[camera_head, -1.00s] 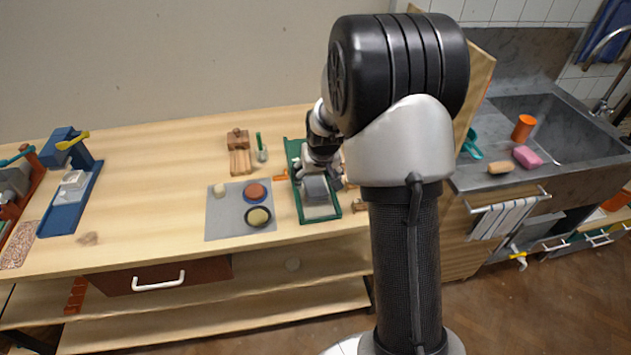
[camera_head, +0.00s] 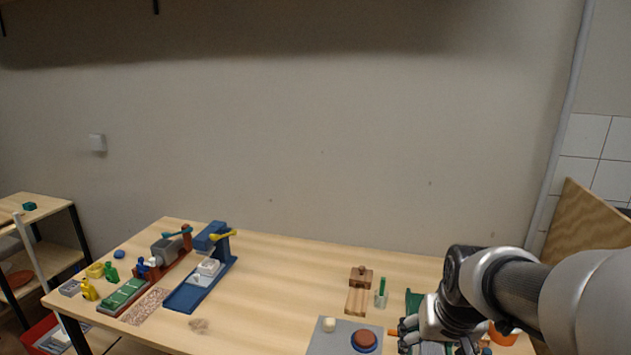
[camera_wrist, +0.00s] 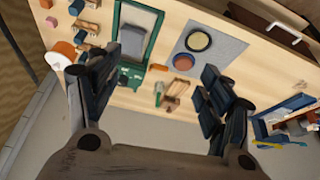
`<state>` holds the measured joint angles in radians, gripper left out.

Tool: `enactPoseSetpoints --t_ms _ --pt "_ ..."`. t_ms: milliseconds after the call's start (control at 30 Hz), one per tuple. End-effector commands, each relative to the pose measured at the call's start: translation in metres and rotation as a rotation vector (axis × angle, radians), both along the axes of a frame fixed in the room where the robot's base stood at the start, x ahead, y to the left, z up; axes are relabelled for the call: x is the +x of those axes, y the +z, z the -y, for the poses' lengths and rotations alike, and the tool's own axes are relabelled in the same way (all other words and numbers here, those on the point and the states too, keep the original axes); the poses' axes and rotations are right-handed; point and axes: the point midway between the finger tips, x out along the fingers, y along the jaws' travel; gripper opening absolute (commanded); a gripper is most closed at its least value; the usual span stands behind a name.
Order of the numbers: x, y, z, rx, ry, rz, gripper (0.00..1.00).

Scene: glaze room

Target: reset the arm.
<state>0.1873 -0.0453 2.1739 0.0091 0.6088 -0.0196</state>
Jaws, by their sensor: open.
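My gripper (camera_head: 432,328) is at the lower right of the head view, at the end of my bent arm. It appears above the right part of the wooden table (camera_head: 285,265), over the green tray (camera_head: 414,300), and hides most of that tray. In the wrist view the fingers of my gripper (camera_wrist: 160,88) are spread wide with nothing held between them. The green tray (camera_wrist: 118,20) with a grey block (camera_wrist: 132,40) in it shows beyond the fingers. The fingertips look apart from the things on the table.
A grey mat (camera_head: 325,341) with round dishes lies beside the tray. A wooden block stand (camera_head: 358,300) and a green stick in a holder (camera_head: 381,297) stand behind. A blue stand (camera_head: 195,290) is further left. Bare table lies between. A wooden panel (camera_head: 590,225) rises at right.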

Motion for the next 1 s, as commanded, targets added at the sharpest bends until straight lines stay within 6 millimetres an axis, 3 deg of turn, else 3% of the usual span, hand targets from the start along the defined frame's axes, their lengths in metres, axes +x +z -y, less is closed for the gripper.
enactPoseSetpoints --t_ms 33,200,300,433,600,1000 --pt "-0.021 0.014 -0.013 -0.003 0.022 0.010 0.73" --pt "-0.094 0.037 -0.046 -0.003 0.086 0.010 0.73" --pt "-0.134 0.041 -0.059 -0.002 0.118 0.009 0.73" --pt "-0.172 0.038 -0.070 -0.002 0.150 0.008 0.73" --pt "-0.196 0.034 -0.075 -0.002 0.170 0.005 0.73" --pt "-0.199 0.033 -0.075 -0.002 0.172 0.002 0.73"
